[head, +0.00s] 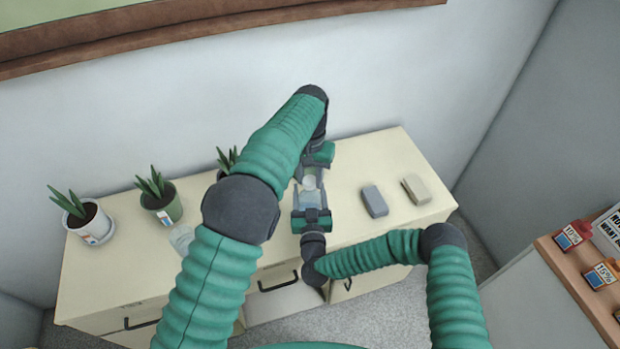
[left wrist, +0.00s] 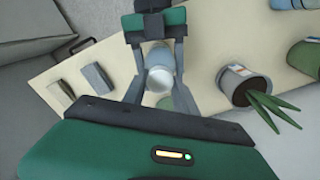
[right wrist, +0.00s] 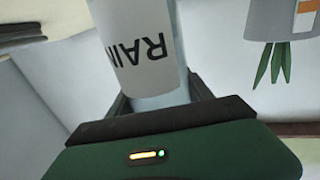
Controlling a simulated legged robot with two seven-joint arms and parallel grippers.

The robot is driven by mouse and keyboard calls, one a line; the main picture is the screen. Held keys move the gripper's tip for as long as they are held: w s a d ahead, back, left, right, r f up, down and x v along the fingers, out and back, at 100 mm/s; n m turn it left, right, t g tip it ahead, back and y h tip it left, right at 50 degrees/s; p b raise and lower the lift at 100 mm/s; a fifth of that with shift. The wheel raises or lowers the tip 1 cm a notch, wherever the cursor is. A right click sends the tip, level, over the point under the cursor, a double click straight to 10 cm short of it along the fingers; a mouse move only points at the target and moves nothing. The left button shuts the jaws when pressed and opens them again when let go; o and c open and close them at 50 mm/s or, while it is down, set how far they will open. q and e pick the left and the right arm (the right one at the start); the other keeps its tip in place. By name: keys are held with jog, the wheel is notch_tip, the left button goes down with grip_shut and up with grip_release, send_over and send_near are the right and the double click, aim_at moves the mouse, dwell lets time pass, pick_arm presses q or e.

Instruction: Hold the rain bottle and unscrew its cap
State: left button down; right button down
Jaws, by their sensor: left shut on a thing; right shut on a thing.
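The rain bottle (head: 308,199) is pale and stands between my two grippers over the cabinet top. Its label with the letters "RAI" shows upside down in the right wrist view (right wrist: 145,45). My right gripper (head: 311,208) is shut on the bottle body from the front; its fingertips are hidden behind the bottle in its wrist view. The pale round cap (head: 310,182) is at the bottle's top. My left gripper (head: 311,173) reaches in from the back and is shut on the cap, which shows between its fingers in the left wrist view (left wrist: 160,72). I cannot tell whether the cap has turned.
Potted plants in a white pot (head: 92,224), a green pot (head: 162,204) and a grey pot (left wrist: 243,85) stand left on the cabinet (head: 350,160). A clear glass (head: 181,239) is near them. A grey block (head: 374,201) and a beige block (head: 416,190) lie right.

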aim_at(310, 180)
pick_arm(q)
jog(key=shift+r, duration=0.6)
jog(key=shift+r, duration=0.15)
notch_tip(310, 180, up, 4)
jog(key=shift+f, duration=0.1)
jog(key=shift+w+f, duration=0.1)
pick_arm(e)
jog(key=shift+c, duration=1.6)
grip_release()
